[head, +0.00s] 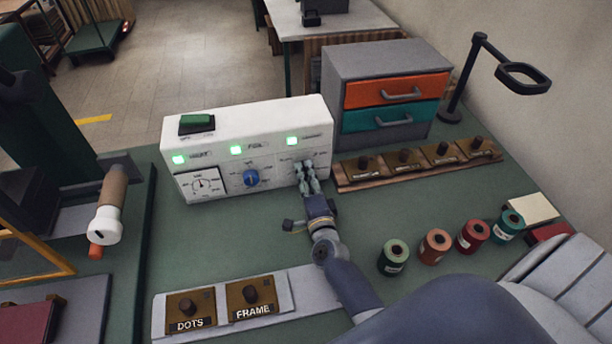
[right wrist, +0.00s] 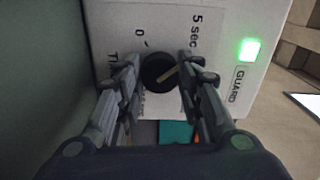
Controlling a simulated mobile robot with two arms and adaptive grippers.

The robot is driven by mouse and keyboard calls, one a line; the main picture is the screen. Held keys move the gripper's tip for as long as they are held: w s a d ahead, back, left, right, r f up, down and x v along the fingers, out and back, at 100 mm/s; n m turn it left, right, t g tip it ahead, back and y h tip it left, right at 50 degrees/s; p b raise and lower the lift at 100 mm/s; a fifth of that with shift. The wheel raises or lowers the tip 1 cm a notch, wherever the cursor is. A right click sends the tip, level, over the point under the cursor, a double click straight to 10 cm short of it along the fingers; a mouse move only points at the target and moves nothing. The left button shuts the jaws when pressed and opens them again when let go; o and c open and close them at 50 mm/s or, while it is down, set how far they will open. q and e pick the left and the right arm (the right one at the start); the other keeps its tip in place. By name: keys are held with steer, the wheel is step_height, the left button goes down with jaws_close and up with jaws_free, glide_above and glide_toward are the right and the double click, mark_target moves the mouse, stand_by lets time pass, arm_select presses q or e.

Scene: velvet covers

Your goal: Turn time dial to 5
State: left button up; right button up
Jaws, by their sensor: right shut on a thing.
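The white control box (head: 250,120) stands on the green bench. Its right-hand time dial is hidden behind my right gripper (head: 308,180) in the head view. In the right wrist view the time dial (right wrist: 160,74) is round and black with a pale pointer line, slanting up to the right. The labels "0" and "5 sec" are printed above it on the panel. My right gripper (right wrist: 162,78) has a finger on each side of the dial and is shut on it. My left gripper is not in view.
Spools (head: 435,246) and labelled knob plates (head: 252,298) lie nearer on the bench.

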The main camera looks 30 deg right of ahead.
steer(key=o, duration=1.1)
steer(key=shift+c, duration=0.2)
steer(key=v, duration=1.2)
steer(key=shift+f, duration=0.1)
